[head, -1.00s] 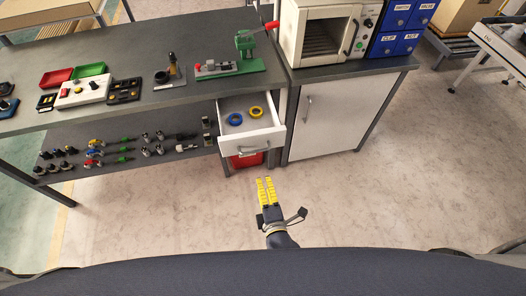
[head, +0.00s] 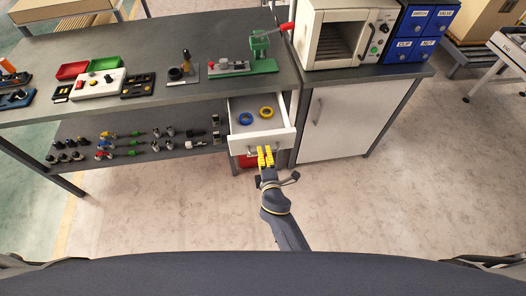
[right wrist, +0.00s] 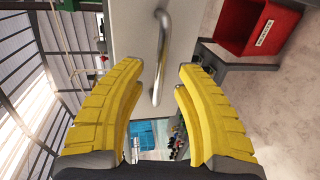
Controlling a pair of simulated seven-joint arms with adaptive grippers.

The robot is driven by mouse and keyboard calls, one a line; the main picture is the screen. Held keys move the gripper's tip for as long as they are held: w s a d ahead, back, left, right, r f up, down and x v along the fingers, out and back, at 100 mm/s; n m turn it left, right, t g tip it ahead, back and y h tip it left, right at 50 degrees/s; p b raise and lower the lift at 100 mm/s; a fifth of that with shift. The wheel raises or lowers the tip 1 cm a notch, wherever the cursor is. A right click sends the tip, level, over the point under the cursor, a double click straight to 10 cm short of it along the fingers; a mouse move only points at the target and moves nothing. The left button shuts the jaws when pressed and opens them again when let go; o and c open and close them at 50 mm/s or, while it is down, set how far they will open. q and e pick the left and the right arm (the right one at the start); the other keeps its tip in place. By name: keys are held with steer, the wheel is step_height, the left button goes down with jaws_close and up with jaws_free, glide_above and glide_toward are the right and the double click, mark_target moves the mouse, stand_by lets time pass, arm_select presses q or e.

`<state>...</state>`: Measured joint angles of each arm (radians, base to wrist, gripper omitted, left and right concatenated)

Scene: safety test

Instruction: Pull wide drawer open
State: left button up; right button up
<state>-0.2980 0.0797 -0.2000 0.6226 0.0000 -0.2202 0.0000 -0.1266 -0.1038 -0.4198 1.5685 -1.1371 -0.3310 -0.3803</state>
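The white drawer (head: 281,136) under the bench top stands pulled out, with a blue ring (head: 246,118) and a yellow ring (head: 266,113) inside. Its curved metal handle (right wrist: 162,45) shows in the right wrist view, on the pale drawer front (right wrist: 130,25). My right gripper (head: 265,151), with yellow fingers, is just in front of the drawer front in the head view. In the right wrist view my right gripper (right wrist: 160,68) is open, with the handle lying between and beyond the fingertips. Contact with the handle cannot be told. My left gripper is not in view.
A red bin (right wrist: 257,25) sits below the drawer; it is partly hidden in the head view. A white cabinet (head: 338,118) stands right of the drawer. The lower shelf (head: 120,165) holds several small parts. The floor in front is clear.

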steer(key=shift+x, duration=0.9)
jaws_close()
